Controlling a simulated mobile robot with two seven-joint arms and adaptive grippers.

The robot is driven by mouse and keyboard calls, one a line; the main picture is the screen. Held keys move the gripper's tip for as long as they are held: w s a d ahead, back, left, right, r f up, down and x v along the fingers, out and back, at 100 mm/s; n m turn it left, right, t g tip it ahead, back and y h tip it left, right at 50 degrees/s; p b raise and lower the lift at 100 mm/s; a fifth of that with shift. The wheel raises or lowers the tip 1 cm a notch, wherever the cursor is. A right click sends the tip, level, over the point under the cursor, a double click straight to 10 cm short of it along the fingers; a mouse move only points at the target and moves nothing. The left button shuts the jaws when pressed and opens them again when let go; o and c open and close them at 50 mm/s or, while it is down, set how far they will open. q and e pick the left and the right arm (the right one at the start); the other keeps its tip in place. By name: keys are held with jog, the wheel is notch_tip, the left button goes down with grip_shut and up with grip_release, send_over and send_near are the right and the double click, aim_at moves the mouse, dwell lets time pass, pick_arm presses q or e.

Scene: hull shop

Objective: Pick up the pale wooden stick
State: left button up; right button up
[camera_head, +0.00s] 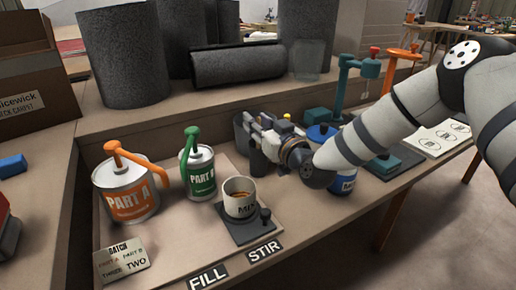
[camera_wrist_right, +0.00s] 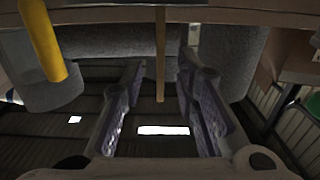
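The pale wooden stick (camera_wrist_right: 160,58) shows in the right wrist view as a thin upright strip between the fingers of my right gripper (camera_wrist_right: 160,85). The fingers are spread, with a gap on each side of the stick. In the head view my right gripper (camera_head: 256,138) is over the bench, behind and right of the MIX cup. I cannot make out the stick there; the gripper may hide it. A dark grey container (camera_head: 239,129) shows partly behind the gripper. My left gripper is not in view.
The orange PART A can (camera_head: 128,194), green PART B can (camera_head: 201,176) and MIX cup (camera_head: 240,207) stand left of the gripper. A blue-labelled can (camera_head: 345,184) is under my right arm. The front right bench edge is near.

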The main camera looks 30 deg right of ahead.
grip_shut()
